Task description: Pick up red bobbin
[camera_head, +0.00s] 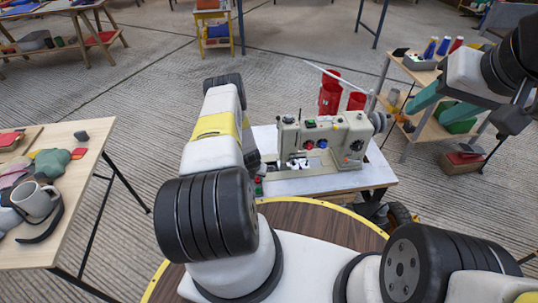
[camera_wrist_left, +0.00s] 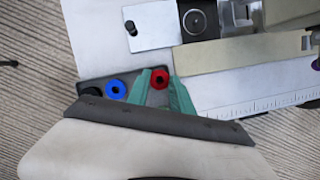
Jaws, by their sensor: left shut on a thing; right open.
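The red bobbin (camera_wrist_left: 159,78) sits between the teal fingertips of my left gripper (camera_wrist_left: 160,84) in the left wrist view, and the gripper is shut on it. It is above or at a dark tray (camera_wrist_left: 97,75) on the pale sewing table; I cannot tell whether it is lifted. A blue bobbin (camera_wrist_left: 115,89) and a black bobbin (camera_wrist_left: 91,91) are beside it to the left. In the head view my left arm hides most of the left gripper, by the sewing table's left edge. My right gripper (camera_head: 441,105) is open and empty at the right.
The sewing machine (camera_head: 325,140) stands on the white table (camera_head: 350,182), just right of my left arm. Red cups (camera_head: 330,95) are behind it. A shelf with spools (camera_head: 443,46) is at the right, near my right gripper. A wooden table (camera_head: 75,180) is at the left.

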